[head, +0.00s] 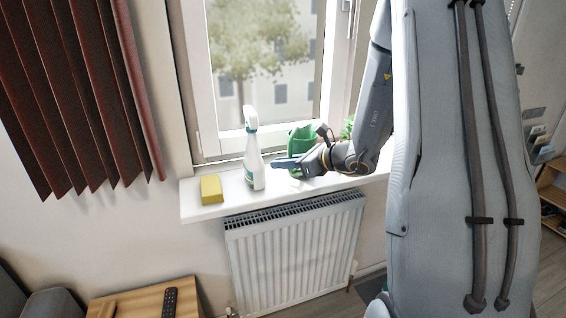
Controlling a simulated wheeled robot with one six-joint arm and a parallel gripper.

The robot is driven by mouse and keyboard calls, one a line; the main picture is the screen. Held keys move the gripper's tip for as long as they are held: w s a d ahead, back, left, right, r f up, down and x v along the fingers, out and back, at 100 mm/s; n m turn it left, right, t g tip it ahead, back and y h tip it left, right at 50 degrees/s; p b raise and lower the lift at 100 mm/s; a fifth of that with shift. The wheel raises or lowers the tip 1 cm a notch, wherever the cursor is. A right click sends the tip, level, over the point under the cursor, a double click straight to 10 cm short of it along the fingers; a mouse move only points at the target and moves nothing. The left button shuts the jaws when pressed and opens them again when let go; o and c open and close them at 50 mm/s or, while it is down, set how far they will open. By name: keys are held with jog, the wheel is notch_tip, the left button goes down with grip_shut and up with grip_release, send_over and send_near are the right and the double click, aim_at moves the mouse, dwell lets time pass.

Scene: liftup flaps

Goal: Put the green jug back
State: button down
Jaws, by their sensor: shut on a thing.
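The green jug (299,135) stands at the window sill (215,208), in front of the window and to the right of a white spray bottle. My gripper (284,162) is at the jug's front side and is shut on it.
The white spray bottle (253,160) stands close to the left of my gripper. A yellow sponge (211,188) lies farther left on the sill. A green plant (347,127) is behind my wrist. A radiator (295,245) is below the sill. A remote (170,302) lies on a wooden table (130,304).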

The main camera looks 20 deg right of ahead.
jog(key=shift+f, duration=0.1)
jog(key=c, duration=1.8)
grip_release()
jog(key=shift+c, duration=0.2)
jog(key=shift+r, duration=0.2)
jog(key=b+v, duration=0.1)
jog(key=v, duration=1)
jog(key=s+a+f+n+g, duration=0.3)
jog(key=s+a+n+g, duration=0.1)
jog(key=a+n, duration=0.15)
jog(key=s+a+f+n+g, duration=0.3)
jog(key=s+a+n, duration=0.15)
jog(key=a, duration=0.25)
jog(key=s+a+f+n+g+h, duration=0.2)
jog(key=s+f+n+g+h, duration=0.2)
jog(key=n, duration=1.5)
jog(key=s+h, duration=0.3)
jog(key=s, duration=0.2)
jog(key=shift+s+a, duration=0.2)
jog(key=shift+s, duration=0.15)
